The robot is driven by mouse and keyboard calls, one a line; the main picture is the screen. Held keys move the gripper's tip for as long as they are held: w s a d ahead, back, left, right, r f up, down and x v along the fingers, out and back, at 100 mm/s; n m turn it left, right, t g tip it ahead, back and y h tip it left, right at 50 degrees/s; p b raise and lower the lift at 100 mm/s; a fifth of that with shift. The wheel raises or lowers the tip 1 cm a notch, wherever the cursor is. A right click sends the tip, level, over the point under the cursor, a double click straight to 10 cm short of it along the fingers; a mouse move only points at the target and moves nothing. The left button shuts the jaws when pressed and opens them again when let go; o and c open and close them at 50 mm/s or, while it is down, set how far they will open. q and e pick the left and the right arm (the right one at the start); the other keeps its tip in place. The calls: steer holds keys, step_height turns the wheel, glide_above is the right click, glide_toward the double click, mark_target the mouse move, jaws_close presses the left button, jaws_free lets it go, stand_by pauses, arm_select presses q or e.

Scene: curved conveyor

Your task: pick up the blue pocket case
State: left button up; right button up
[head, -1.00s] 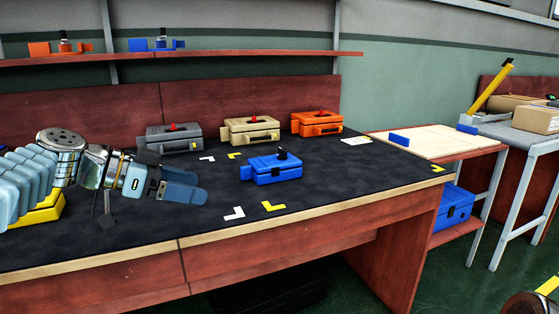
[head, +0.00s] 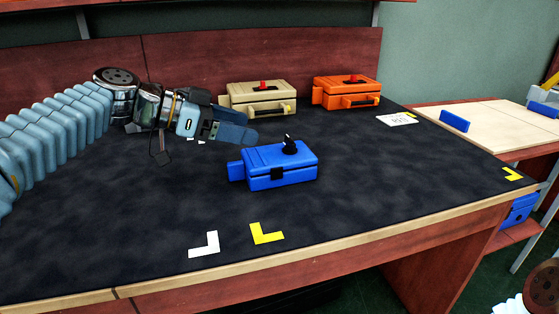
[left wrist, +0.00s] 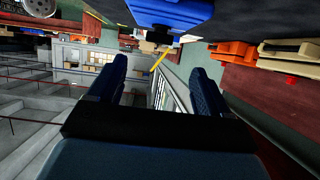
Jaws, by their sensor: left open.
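The blue pocket case (head: 262,173) lies on the dark mat of the workbench (head: 350,215), with a black knob on top and a black latch on its front. In the left wrist view the blue case (left wrist: 170,14) shows at the top edge, partly cut off, beyond the fingers. My left gripper (head: 246,132) is in the air, just up and left of the case in the head view. Its fingers (left wrist: 157,72) are apart with nothing between them. My right gripper is not in view.
A tan case (head: 262,104) and an orange case (head: 350,99) stand along the back of the bench. White (head: 206,245) and yellow (head: 266,234) corner marks lie near the front edge. A second blue case (head: 518,212) is below the side table (head: 500,135). The mat right of the case is clear.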

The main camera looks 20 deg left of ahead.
mark_target(289, 139)
arm_select(q)
steer(key=x, duration=0.9)
steer(key=shift+d+f, duration=0.1)
steer(key=shift+d, duration=0.05)
steer(key=c, duration=1.4)
jaws_close()
steer(key=shift+p, duration=0.3)
